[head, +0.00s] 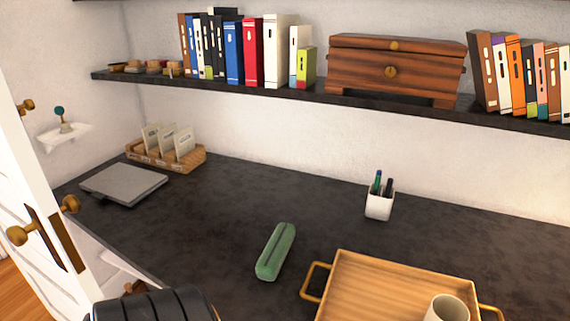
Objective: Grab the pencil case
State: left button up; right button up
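A green, elongated pencil case (275,251) with rounded ends lies on the dark desk top (222,235), in the lower middle of the head view. A dark line runs along its upper side. It lies at a slant, its far end pointing up and to the right. Nothing covers it. Neither of my grippers shows in this view.
A wooden tray (375,279) with brass handles stands right of the case, holding a light cup (447,308). A dark ribbed shape (155,305) fills the bottom left.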

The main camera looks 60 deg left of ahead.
aim_at(270, 262)
jog(key=i+u, duration=0.1)
jog(key=u, duration=0.25)
jog(key=i+u, duration=0.15)
jog(key=u, duration=0.25)
jog(key=i+u, duration=0.1)
jog(key=u, duration=0.25)
